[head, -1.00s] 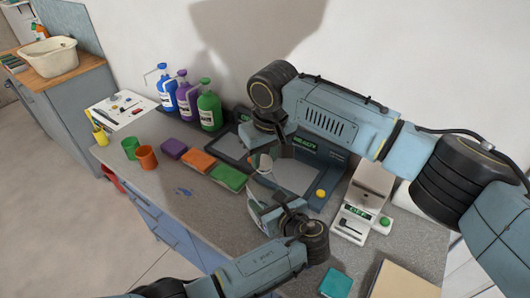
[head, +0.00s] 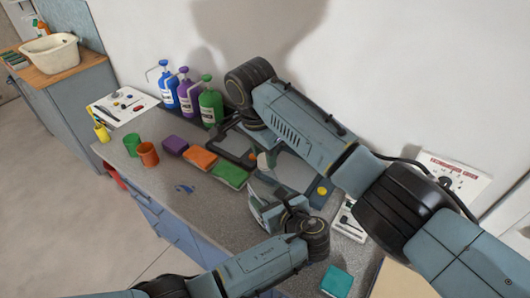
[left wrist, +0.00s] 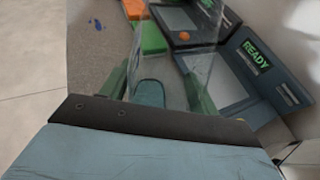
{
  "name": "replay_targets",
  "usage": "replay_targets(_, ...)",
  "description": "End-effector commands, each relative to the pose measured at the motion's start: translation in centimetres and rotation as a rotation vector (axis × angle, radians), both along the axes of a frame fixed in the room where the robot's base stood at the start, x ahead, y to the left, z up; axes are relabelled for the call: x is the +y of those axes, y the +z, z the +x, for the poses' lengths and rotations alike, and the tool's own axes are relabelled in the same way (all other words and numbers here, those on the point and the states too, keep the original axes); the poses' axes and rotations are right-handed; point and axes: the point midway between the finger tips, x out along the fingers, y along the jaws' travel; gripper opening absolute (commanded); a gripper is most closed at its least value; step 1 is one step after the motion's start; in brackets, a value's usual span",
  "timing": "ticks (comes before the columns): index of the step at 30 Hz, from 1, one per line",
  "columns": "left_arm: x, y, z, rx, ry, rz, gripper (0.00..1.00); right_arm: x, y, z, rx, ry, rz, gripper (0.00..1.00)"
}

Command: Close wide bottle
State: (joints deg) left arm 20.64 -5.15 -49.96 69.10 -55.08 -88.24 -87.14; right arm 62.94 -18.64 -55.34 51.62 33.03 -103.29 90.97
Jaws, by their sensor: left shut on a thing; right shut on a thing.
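A clear wide bottle (left wrist: 175,50) stands out between my left gripper's fingers in the left wrist view; its see-through wall makes its outline hard to read. My left gripper (head: 264,205) is shut on it above the counter's front part, and its fingers also show in the left wrist view (left wrist: 157,95). My right gripper (head: 268,147) reaches down from above, beyond the left one, over the dark devices. It is shut on a small pale piece (head: 264,164), perhaps the lid. My right wrist hides most of that gripper. The two grippers are apart.
Blue (head: 167,88), purple (head: 186,93) and green (head: 210,102) jugs stand along the wall. Green (head: 131,145) and orange (head: 148,154) cups stand left. Purple, orange and green blocks (head: 230,173) lie in a row. A READY device (left wrist: 245,75) lies behind the bottle.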

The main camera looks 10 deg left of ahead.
Motion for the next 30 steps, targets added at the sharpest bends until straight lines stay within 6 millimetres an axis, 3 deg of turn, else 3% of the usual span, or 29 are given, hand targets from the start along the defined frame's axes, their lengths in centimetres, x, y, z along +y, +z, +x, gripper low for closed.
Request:
replay_targets(6,-0.01,-0.06,-0.05,0.001,0.0,-0.001,0.0,0.13,0.02,0.04,0.0,-0.275,0.0,0.13)
replay_targets(16,0.0,-0.06,-0.05,0.002,0.001,0.0,0.0,0.11,0.04,0.07,-0.002,-0.3,0.0,0.13)
replay_targets(17,0.01,-0.06,-0.04,0.002,0.001,0.0,0.0,0.11,0.04,0.07,-0.002,-0.3,0.0,0.36)
replay_targets(21,0.01,-0.06,-0.04,0.002,0.001,0.0,0.0,0.1,0.02,0.07,-0.002,-0.299,-0.001,0.54)
replay_targets(30,0.02,-0.06,-0.04,0.002,0.001,0.0,0.0,0.1,0.18,0.09,-0.002,-0.298,0.0,0.55)
